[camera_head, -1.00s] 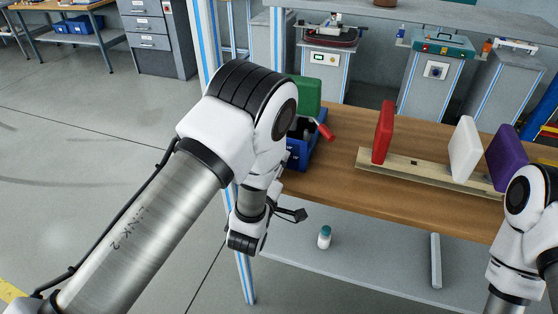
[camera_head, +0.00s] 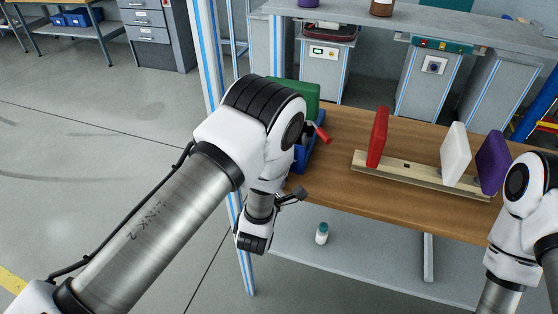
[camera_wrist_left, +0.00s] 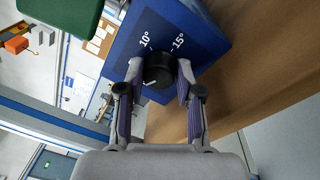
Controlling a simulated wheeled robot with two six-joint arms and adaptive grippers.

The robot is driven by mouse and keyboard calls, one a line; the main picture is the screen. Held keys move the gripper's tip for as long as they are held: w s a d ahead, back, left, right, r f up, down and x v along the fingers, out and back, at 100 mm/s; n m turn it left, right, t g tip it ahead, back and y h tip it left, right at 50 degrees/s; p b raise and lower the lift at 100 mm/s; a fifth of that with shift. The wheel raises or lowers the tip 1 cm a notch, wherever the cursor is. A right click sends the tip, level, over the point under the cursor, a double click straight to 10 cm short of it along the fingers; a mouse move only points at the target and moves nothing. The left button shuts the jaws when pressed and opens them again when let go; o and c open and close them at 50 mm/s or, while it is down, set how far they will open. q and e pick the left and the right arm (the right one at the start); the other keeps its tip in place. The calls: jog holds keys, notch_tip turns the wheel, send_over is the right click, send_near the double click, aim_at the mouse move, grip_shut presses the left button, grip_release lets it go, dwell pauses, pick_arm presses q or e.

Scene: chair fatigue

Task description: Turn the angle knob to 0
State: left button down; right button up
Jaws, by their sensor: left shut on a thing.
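The black angle knob (camera_wrist_left: 159,72) sits on a blue box (camera_wrist_left: 212,42) with white 10° and 15° marks, in the left wrist view. A small pale mark shows on the knob's lower left; I cannot tell which angle it points to. My left gripper (camera_wrist_left: 160,78) is shut on the knob, one finger on each side. In the head view the blue box (camera_head: 300,160) is partly hidden behind my left arm, and the knob and left gripper are hidden. My right arm shows at the right edge, but its gripper is out of view.
A green pad (camera_head: 297,97) and a red-handled lever (camera_head: 322,133) are at the box. Red (camera_head: 377,138), white (camera_head: 454,155) and purple (camera_head: 492,162) pads stand on a wooden rail (camera_head: 405,178) on the brown table (camera_head: 340,195). A small bottle (camera_head: 321,234) stands on the lower shelf.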

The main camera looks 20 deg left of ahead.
pick_arm(q)
jog(key=n+p, duration=0.2)
jog(key=n, duration=0.1)
jog(key=shift+r+n, duration=0.1)
jog(key=shift+n, duration=0.3)
jog(key=shift+n+p, duration=0.45)
jog(key=shift+n, duration=0.15)
jog(key=c, duration=0.8)
grip_release()
jog(key=shift+o, duration=0.2)
jog(key=s, duration=0.7)
jog(key=shift+s+d, duration=0.2)
jog(key=shift+s, duration=0.05)
jog(key=shift+a, duration=0.1)
